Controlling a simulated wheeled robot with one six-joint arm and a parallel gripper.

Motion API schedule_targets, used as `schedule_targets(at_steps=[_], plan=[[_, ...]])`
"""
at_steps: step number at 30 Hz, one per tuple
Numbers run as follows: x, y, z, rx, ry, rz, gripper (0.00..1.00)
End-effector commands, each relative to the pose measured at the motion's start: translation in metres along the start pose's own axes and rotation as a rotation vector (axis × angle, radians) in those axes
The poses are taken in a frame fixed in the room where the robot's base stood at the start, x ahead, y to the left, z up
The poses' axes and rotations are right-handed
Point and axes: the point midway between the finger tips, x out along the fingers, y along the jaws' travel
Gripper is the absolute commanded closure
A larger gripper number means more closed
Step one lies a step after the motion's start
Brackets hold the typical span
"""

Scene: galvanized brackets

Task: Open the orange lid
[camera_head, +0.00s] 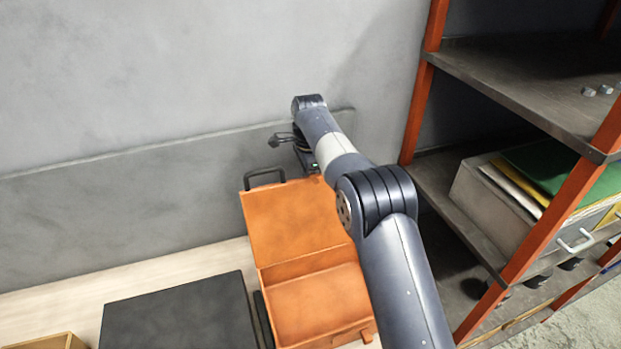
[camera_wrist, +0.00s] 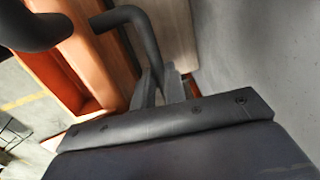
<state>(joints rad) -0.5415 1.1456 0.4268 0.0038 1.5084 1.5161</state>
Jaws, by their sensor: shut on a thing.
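The orange box (camera_head: 318,300) sits open on the worktop. Its orange lid (camera_head: 290,220) stands raised at the back, leaning toward the wall, with its inner face and the box's empty inside in view. A dark handle (camera_head: 265,174) rises from the lid's top edge. My gripper (camera_head: 307,165) is at the top edge near its right part, its fingertips hidden in the head view. In the wrist view, my gripper (camera_wrist: 160,90) is shut on a dark bent handle bar (camera_wrist: 133,22), beside orange panels (camera_wrist: 100,50).
A flat dark panel (camera_head: 180,315) lies left of the box, with a wooden tray (camera_head: 50,342) at the lower left corner. A grey wall (camera_head: 150,80) stands close behind. An orange-framed shelf (camera_head: 420,90) with folders stands at right.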

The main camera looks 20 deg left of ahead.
Motion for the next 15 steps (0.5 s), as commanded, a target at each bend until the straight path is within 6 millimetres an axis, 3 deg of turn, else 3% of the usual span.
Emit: schedule_targets(at_steps=[2, 15], plan=[[0.0091, -0.0018, 0.0003, 0.0, 0.0, 0.01, 1.0], [0.0136, -0.0066, 0.0002, 0.0, 0.0, 0.012, 1.0]])
